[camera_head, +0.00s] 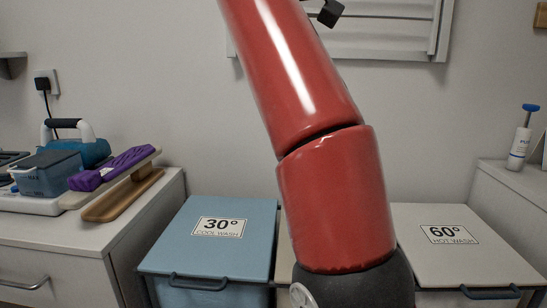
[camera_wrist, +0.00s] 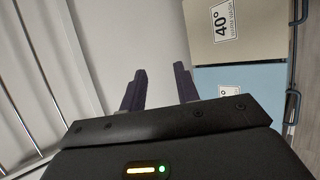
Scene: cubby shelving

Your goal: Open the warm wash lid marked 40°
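The warm wash lid marked 40° (camera_wrist: 260,50) is cream-beige and looks shut. It shows at the upper right of the wrist view, turned sideways, with a dark bar handle (camera_wrist: 299,10) at its right edge. In the head view my red arm hides almost all of this lid; only a narrow pale strip (camera_head: 284,262) shows beside the blue lid. My gripper (camera_wrist: 159,88) is open and empty in the wrist view, its two dark fingers apart with wall behind them. It is to the left of the 40° lid in that view, clear of the handle. The head view does not show my gripper.
A blue 30° cool wash lid (camera_head: 216,246) and a white 60° hot wash lid (camera_head: 462,250) flank the middle bin, both shut. A left counter (camera_head: 150,222) holds a purple brush (camera_head: 113,168) and a blue tub (camera_head: 47,175). A bottle (camera_head: 520,145) stands on the right counter.

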